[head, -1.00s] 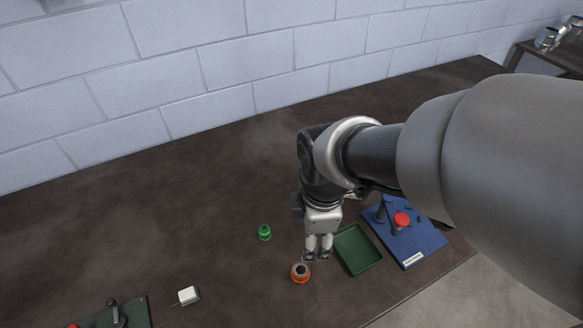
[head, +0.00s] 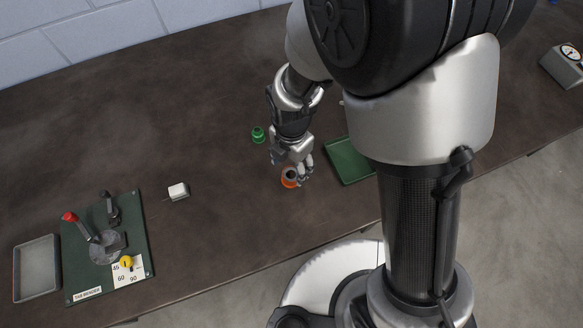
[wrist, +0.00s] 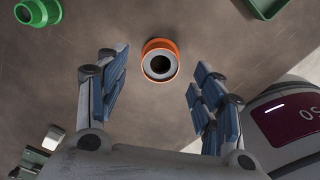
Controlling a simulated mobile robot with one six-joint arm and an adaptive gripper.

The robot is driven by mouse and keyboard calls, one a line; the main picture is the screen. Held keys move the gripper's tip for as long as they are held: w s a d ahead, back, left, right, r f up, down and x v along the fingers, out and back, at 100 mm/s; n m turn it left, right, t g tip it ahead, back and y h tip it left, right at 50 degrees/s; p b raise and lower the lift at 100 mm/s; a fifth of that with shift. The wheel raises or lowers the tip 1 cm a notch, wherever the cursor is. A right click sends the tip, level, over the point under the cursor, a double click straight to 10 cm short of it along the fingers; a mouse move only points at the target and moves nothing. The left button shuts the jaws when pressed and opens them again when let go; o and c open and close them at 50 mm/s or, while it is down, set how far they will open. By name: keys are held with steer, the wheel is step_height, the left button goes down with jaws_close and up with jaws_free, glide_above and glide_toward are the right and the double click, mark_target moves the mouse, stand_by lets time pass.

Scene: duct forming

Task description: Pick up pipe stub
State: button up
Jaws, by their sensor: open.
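A short round piece with an orange outer ring and a grey hollow middle (head: 289,177) stands on the brown table; I take it as the pipe stub. In the wrist view the orange piece (wrist: 160,62) lies in the gap between my fingers, seen from above with its dark bore showing. My gripper (head: 303,176) is open and points down close to it. In the head view the fingers partly cover its right side. The fingers look apart from it on both sides in the wrist view.
A green stepped piece (head: 258,135) stands behind and left of the orange one. A green tray (head: 348,160) is close on the right. A white block (head: 178,191), a tab bender board (head: 80,262) and a grey tray (head: 37,268) lie left. The table between is clear.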

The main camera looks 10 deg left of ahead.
mark_target(291, 174)
steer(key=shift+s+f+b, duration=0.2)
steer(key=shift+f+b, duration=1)
steer(key=shift+f, duration=1.9)
steer(key=shift+r, duration=0.1)
steer(key=c, duration=1.1)
steer(key=shift+r, duration=0.1)
steer(key=shift+c, duration=0.2)
